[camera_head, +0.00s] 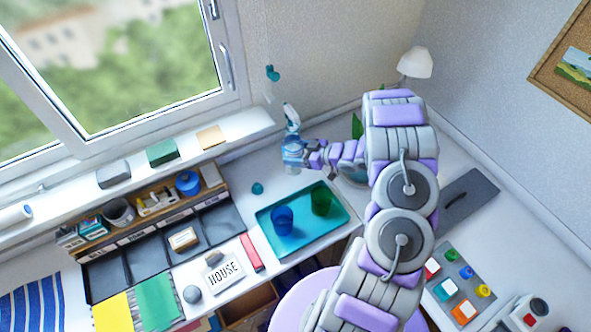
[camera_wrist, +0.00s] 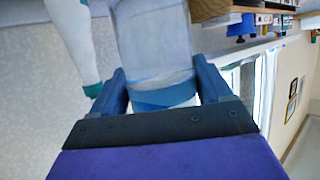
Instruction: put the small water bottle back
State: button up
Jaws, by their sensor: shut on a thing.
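The small water bottle (camera_head: 292,158) is clear with a bluish tint. It is at the window end of the white counter, close to the wall. My gripper (camera_head: 305,157) reaches it from the right and is shut on it. In the wrist view the bottle (camera_wrist: 153,40) stands between the two blue fingers of my gripper (camera_wrist: 160,90), with a blue band near them. The head view does not show clearly whether the bottle's base touches the counter.
A teal tray (camera_head: 262,222) holds a blue cup (camera_head: 282,220) and a green cup (camera_head: 323,200). A desk organiser (camera_head: 100,252) stands farther left.

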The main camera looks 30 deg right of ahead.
jog(key=f, duration=0.1)
jog(key=a+f, duration=0.1)
jog(key=f, duration=0.1)
jog(key=shift+f+b, duration=0.25)
jog(key=shift+b, duration=0.05)
notch_tip(320, 180, down, 3)
jog(key=shift+d+f+b, duration=0.1)
jog(key=shift+b, duration=0.2)
jog(key=shift+d+f, duration=0.2)
jog(key=o, duration=1.4)
jog(key=shift+a, duration=0.2)
jog(key=shift+s+d+r, duration=0.15)
jog(key=shift+s+d, duration=0.1)
jog(key=shift+d, duration=0.1)
jog(key=p+v, duration=0.1)
jog(key=v, duration=1)
jog(key=shift+p, duration=0.4)
